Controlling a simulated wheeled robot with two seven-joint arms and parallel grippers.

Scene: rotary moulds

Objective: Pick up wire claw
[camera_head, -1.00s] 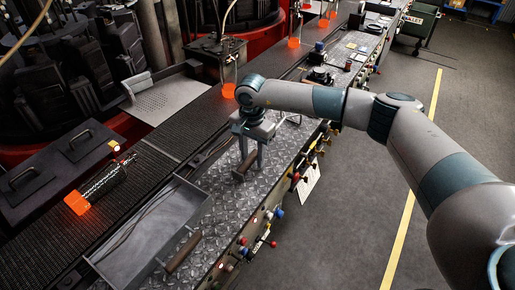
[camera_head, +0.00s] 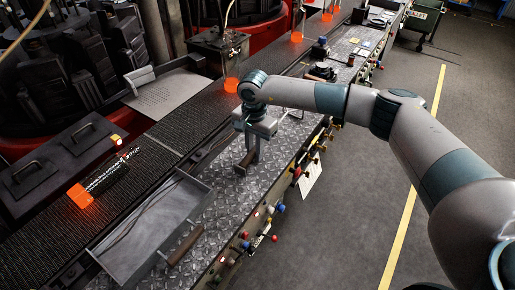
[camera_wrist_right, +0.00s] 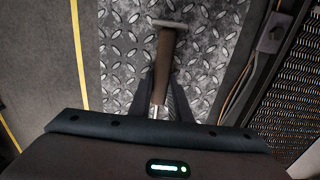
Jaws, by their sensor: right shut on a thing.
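A tool with a brown handle (camera_head: 243,166), which I take to be the wire claw, is at the diamond-plate bench top. My right gripper (camera_head: 250,155) points down and is shut on it. In the right wrist view the brown handle (camera_wrist_right: 166,55) runs away from between the fingers (camera_wrist_right: 163,102), with a pale crosspiece at its far end and a shiny metal part near the fingers. I cannot tell whether the tool still touches the plate. My left gripper is not in view.
A grey metal tray (camera_head: 150,222) lies left of the gripper, with another brown handle (camera_head: 186,246) at its near edge. A dark conveyor (camera_head: 150,165) carries glowing orange pieces (camera_head: 79,193). Knobs and levers (camera_head: 262,240) line the bench's front edge. The floor right is mostly clear.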

